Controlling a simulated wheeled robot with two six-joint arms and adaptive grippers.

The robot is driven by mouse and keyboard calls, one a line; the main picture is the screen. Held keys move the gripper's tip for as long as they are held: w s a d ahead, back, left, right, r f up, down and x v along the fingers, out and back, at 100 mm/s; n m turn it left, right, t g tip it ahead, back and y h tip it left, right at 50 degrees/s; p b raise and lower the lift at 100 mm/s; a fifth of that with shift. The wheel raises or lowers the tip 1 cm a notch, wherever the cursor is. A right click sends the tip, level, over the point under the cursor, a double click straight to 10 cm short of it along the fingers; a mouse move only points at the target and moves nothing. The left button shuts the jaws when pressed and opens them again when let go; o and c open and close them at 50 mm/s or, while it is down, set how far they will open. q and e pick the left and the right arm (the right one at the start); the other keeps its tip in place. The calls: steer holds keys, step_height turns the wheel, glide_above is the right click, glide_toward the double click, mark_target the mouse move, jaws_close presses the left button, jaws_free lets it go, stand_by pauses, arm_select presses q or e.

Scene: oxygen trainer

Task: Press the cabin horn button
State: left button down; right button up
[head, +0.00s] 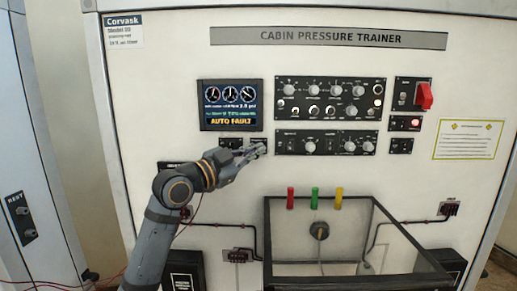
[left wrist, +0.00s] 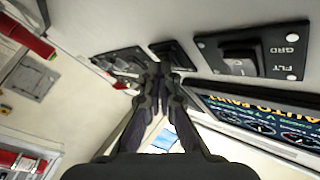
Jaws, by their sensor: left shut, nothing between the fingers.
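No label reading cabin horn can be made out, so I cannot tell for sure which control is the horn button. My left gripper (head: 261,150) is shut and empty, its fingertips close in front of a small black panel (head: 257,141) below the display. The fingers partly cover that panel. In the left wrist view the shut fingertips (left wrist: 160,73) are at the small dark panel (left wrist: 174,50), whose face is mostly hidden. I cannot tell whether they touch it. Beside it is a rocker switch panel (left wrist: 245,55) marked GRD and FLT. My right gripper is not in view.
The display (head: 231,105) reads AUTO FAULT. Knob panels (head: 329,98) (head: 325,142) stand to its right, and a red guarded switch (head: 424,96) is farther right. A recessed tray (head: 385,225) with red, green and yellow handles above it is below. A grey cabinet (head: 30,160) is at left.

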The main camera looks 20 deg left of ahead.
arm_select(q)
steer(key=shift+s, duration=0.1)
stand_by(0.6)
steer(key=shift+s+d+f, duration=0.15)
steer(key=shift+s+d, duration=0.05)
steer(key=shift+s, duration=0.4)
steer(key=shift+s, duration=0.1)
steer(key=s, duration=0.1)
steer(key=s+d+b, duration=0.1)
steer(key=s, duration=0.2)
steer(key=shift+s+d, duration=0.25)
steer(key=shift+s, duration=0.05)
